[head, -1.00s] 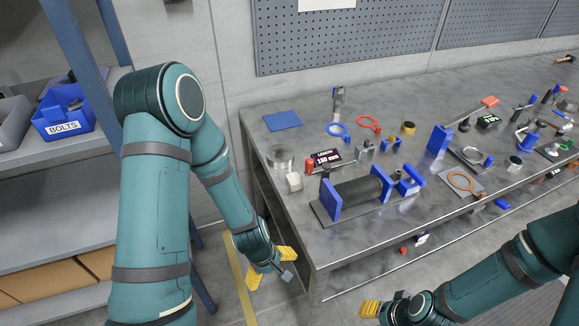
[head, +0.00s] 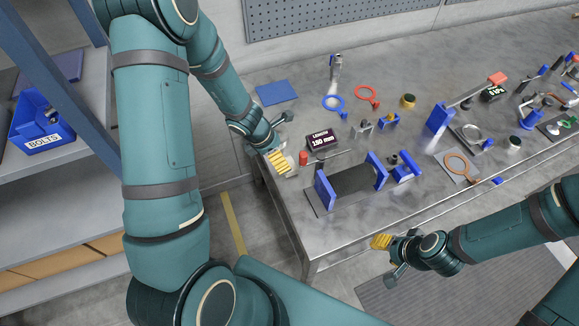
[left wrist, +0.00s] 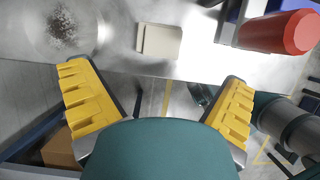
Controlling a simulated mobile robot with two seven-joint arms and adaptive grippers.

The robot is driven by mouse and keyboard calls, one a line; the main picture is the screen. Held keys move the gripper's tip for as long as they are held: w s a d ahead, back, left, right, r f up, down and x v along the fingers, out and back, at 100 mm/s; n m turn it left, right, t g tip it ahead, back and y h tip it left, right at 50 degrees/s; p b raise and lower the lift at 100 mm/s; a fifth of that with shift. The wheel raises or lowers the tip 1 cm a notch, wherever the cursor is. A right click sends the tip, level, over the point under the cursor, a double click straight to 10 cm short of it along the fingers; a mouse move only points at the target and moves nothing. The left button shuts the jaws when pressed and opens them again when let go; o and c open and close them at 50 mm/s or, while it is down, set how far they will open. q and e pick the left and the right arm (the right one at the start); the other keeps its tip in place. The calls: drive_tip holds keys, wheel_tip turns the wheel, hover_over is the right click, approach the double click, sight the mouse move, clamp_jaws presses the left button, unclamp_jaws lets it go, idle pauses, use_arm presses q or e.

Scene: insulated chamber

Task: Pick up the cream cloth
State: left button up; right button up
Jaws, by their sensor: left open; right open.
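The cream cloth (left wrist: 160,40) shows in the left wrist view as a small, folded, pale square on the metal bench top, near the bench edge. It lies ahead of my left gripper (left wrist: 158,82), between the lines of its two yellow fingers. In the head view my left gripper (head: 281,141) is over the bench's left corner and largely hides the cloth. My right gripper (head: 386,260) is open and empty, in front of the bench over the floor.
A length display (head: 321,140) and a blue-ended fixture (head: 325,190) stand nearby. A shelf with a blue bolts bin (head: 40,140) is at left.

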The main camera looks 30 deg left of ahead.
sight(294, 170)
use_arm(q)
drive_tip(key=b+x, duration=0.1)
drive_tip(key=x, duration=0.3)
drive_tip(key=b+x, duration=0.2)
drive_tip(key=x, duration=0.2)
drive_tip(key=shift+w+d+f, duration=0.15)
drive_tip(key=shift+w, duration=0.15)
use_arm(e)
wheel_tip(294, 170, down, 4)
drive_tip(key=shift+w+a+f, duration=0.1)
drive_tip(key=shift+w+a, duration=0.05)
use_arm(q)
drive_tip(key=shift+c, duration=0.3)
drive_tip(key=c, duration=1.1)
